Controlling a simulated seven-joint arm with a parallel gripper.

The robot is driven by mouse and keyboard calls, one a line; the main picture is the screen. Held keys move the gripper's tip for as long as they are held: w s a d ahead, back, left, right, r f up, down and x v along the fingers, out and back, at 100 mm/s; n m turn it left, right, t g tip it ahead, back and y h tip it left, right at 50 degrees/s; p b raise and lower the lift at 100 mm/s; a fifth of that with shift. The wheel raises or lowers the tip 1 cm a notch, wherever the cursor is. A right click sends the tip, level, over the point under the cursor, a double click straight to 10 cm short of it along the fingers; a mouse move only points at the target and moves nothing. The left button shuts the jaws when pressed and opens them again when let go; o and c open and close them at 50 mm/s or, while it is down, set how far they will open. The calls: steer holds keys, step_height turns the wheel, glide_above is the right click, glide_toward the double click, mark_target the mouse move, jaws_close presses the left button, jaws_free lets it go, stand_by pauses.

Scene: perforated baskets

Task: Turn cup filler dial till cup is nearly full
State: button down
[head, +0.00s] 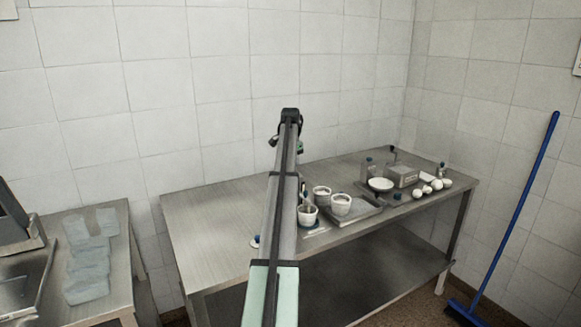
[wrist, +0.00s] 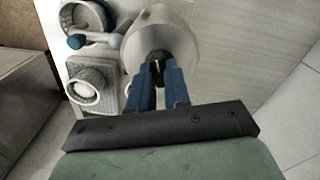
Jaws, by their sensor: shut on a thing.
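My gripper (wrist: 157,82) has blue fingers, which are shut on a small dark part (wrist: 157,58) in the wrist view. That part sits in front of a pale round body (wrist: 160,22); I cannot tell for certain that it is the filler dial. In the head view my own arm hides the fingers and what they hold. I cannot see any fill level clearly.
Farther right are a white dish (head: 380,184), a grey box (head: 401,176) and several white balls (head: 436,185). In the wrist view a round container (wrist: 85,85) stands left of the fingers. The table's left part is mostly clear.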

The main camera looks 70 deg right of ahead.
steer(key=c, duration=1.1)
jaws_free()
step_height(320, 180, up, 14)
steer(key=shift+f, duration=0.1)
